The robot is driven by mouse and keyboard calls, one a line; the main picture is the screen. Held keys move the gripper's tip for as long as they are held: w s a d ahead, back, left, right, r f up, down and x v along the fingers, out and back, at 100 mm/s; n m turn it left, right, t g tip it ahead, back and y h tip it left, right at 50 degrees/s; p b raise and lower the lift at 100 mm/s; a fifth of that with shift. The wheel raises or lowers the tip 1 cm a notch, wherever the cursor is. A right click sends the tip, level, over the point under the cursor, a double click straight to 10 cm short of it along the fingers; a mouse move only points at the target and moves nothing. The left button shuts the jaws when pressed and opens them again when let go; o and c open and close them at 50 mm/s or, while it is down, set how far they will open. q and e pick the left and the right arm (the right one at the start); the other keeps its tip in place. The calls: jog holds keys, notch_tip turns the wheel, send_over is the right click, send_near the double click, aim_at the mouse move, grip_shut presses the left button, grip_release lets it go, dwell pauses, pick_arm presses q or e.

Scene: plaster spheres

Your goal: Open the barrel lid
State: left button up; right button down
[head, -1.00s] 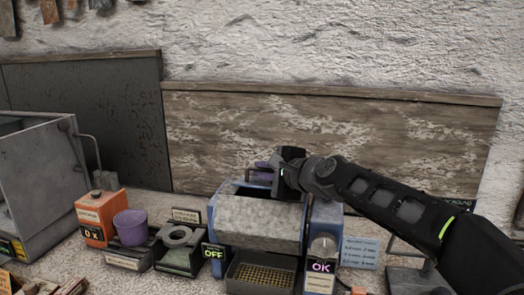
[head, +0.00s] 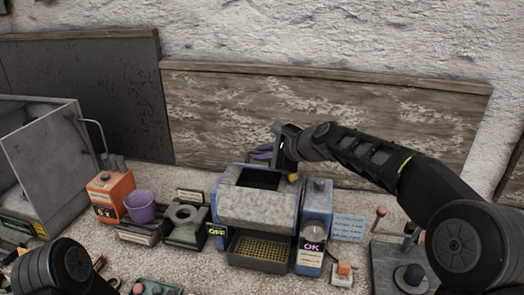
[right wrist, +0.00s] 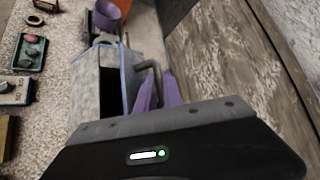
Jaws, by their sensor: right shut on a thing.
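The barrel (head: 256,208) is a mottled grey drum in a blue-sided stand, in the middle of the bench. A dark opening (head: 258,180) shows in its top; in the right wrist view the barrel (right wrist: 86,90) also has a dark opening beside a blue edge. My right gripper (head: 262,152) reaches in from the right, behind and above the barrel. Its purple fingers (right wrist: 157,92) are shut around a dark bent handle (right wrist: 150,66) at the barrel's edge. How much of the lid this handle carries is hidden. My left gripper is out of view.
A perforated tray (head: 262,248) lies in front of the barrel, with an OK-labelled blue unit (head: 313,230) to its right. A purple cup (head: 140,206), an orange box (head: 110,192) and a large grey bin (head: 50,150) stand left. A wooden board (head: 330,120) closes the back.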

jog(key=c, duration=1.8)
grip_release()
jog(key=shift+o, duration=0.2)
jog(key=shift+d, duration=0.1)
jog(key=b+v, duration=0.2)
jog(key=v, duration=0.5)
jog(key=shift+s+d+r, duration=0.2)
jog(key=shift+s+r, duration=0.05)
jog(key=shift+s, duration=0.05)
